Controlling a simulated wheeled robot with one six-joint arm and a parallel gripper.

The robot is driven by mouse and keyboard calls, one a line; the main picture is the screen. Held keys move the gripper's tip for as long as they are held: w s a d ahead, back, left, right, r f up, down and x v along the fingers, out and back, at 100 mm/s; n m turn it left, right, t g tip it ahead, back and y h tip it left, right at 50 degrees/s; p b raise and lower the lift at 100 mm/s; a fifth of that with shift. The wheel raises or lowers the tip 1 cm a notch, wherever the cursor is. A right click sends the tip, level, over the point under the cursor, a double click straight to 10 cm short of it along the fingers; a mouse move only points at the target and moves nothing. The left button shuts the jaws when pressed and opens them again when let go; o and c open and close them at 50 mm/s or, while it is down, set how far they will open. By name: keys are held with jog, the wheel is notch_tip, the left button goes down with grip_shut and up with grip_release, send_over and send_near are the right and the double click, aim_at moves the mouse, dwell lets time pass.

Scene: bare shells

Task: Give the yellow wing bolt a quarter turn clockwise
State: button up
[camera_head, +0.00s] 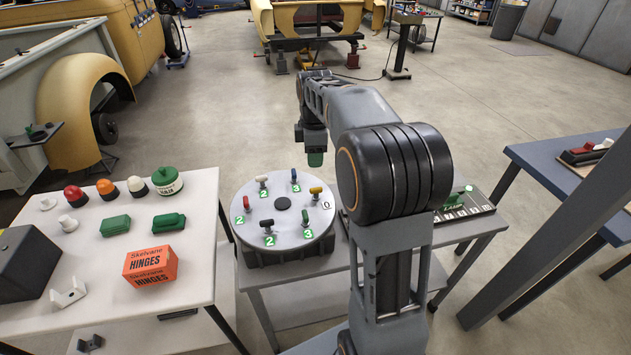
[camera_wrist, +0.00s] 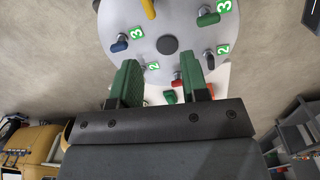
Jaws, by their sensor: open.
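The yellow wing bolt (camera_head: 315,191) stands near the right edge of a round grey disc (camera_head: 272,213) on a dark base. A label reading 0 is beside it. In the wrist view the yellow bolt (camera_wrist: 148,9) is at the top edge, partly cut off. My gripper (camera_head: 316,158) hangs above the far side of the disc, apart from the yellow bolt. In the wrist view its two green fingers (camera_wrist: 158,84) are spread with nothing held between them. The red bolt (camera_wrist: 178,81) shows past the gap, on the disc's near rim in that view.
Other bolts ring the disc: blue (camera_head: 294,180), white (camera_head: 262,181), red (camera_head: 246,204), black (camera_head: 267,226) and green (camera_head: 306,223). A dark tray (camera_head: 476,208) lies to the right. A white table (camera_head: 205,185) with an orange hinge box (camera_head: 149,265) stands left. Space above the disc is clear.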

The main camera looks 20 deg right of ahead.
aim_at(316, 188)
jog(key=shift+n, duration=0.8)
jog(key=f, duration=0.4)
jog(key=w+d+f, duration=0.1)
jog(key=f, duration=0.4)
jog(key=w+f+p, duration=0.1)
jog(key=f, duration=0.4)
jog(key=shift+d, duration=0.2)
jog(key=shift+s, duration=0.1)
jog(key=shift+c, duration=0.2)
grip_shut()
